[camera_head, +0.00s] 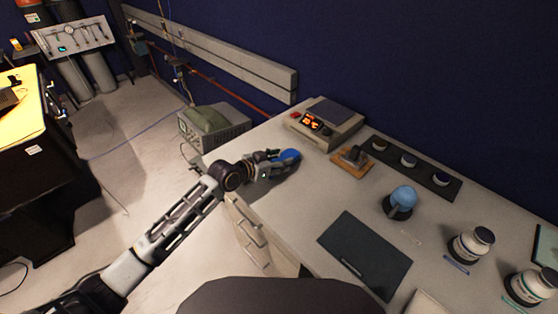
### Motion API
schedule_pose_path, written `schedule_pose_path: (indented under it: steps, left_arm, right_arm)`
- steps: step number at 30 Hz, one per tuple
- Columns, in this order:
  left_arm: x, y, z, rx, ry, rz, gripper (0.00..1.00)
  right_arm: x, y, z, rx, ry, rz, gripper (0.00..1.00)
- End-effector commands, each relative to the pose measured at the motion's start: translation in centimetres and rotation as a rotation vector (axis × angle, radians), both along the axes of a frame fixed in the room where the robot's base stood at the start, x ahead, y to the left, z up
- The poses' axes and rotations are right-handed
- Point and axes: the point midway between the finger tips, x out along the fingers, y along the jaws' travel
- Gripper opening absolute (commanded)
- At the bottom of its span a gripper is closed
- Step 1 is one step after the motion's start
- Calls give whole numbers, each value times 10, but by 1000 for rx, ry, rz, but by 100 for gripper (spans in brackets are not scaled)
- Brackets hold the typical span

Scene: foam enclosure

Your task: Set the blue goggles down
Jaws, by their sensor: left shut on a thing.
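The blue goggles (290,156) show as a small blue patch at the tip of my left gripper (272,160). My left gripper is shut on them, over the far left end of the grey counter (305,185). The fingers hide part of the goggles, and I cannot tell whether the goggles touch the counter top. My right gripper is not in view.
A device with an orange display (312,122) stands behind the gripper. A dark strip with several small jars (409,160), a round blue object (403,198), a dark mat (366,254) and white bottles (471,244) are to the right. Counter between gripper and mat is bare.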

Motion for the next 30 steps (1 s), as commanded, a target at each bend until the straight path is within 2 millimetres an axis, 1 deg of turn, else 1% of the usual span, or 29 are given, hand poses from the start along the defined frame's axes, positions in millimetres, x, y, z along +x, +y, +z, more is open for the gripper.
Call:
schedule_pose_path:
  steps: [1,6,15,20,26,30]
  left_arm:
    - [0,0,-1,0,0,0,49]
    - [0,0,-1,0,0,0,69]
    - [0,0,-1,0,0,0,69]
    - [0,0,3,0,0,0,69]
    - [-7,9,6,1,-1,1,69]
    - [-16,17,10,2,0,1,69]
  right_arm:
    - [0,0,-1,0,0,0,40]
    - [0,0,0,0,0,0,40]
    - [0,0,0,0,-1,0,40]
    - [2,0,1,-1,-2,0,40]
    - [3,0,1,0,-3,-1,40]
    - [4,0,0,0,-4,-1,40]
